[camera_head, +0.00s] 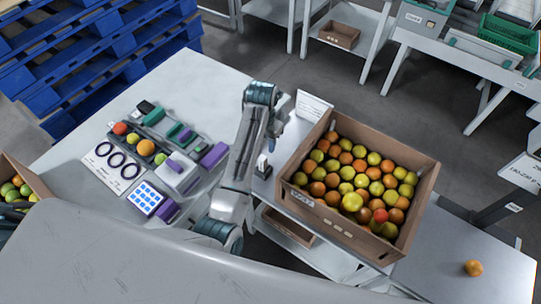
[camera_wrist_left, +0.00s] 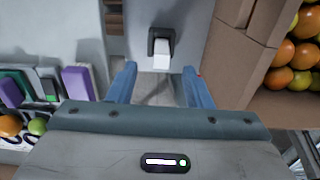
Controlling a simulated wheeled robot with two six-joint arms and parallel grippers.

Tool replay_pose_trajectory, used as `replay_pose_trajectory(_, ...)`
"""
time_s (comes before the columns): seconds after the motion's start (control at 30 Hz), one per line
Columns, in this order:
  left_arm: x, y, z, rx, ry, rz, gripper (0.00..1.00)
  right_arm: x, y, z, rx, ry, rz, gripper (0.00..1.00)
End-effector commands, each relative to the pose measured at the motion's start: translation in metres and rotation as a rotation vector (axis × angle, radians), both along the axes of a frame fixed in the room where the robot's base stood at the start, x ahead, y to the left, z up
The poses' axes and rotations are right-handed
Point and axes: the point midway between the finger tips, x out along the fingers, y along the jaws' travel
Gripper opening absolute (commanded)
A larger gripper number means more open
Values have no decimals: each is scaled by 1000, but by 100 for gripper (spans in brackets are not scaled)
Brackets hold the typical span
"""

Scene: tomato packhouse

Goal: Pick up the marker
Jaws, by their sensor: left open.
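A small upright dark item with a white front (camera_wrist_left: 161,50) stands on the grey table between the two blue fingertips in the wrist view, a little beyond them. In the head view this item (camera_head: 263,167) sits beside the crate, just right of my arm. I cannot tell whether it is the marker or its holder; no other marker shows clearly. My left gripper (camera_wrist_left: 160,88) is open and empty, apart from the item. In the head view the gripper (camera_head: 271,140) is partly hidden by my arm. My right gripper is not in view.
A cardboard crate of tomatoes (camera_head: 425,190) stands close on the right. Left on the table (camera_head: 190,75) are a tray of purple and green tools, a ring card (camera_head: 112,168) and a blue-and-white grid box (camera_head: 146,199). One orange tomato (camera_head: 473,268) lies on the right table.

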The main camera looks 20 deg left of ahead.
Motion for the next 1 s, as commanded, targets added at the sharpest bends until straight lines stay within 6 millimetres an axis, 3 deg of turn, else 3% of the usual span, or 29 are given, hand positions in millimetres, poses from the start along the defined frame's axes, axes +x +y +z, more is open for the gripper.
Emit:
replay_pose_trajectory(0.17,-2,0,-17,0,9,20,45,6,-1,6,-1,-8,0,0)
replay_pose_trajectory(0.3,-2,0,-39,2,7,18,45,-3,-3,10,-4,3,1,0)
replay_pose_trajectory(0.47,-2,0,-52,1,4,18,45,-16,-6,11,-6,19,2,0)
replay_pose_trajectory(0.7,-11,2,-81,0,9,17,45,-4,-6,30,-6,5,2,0)
replay_pose_trajectory(0.83,-10,2,-98,0,5,17,45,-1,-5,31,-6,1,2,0)
replay_pose_trajectory(1.0,-10,2,-105,0,2,17,45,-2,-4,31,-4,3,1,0)
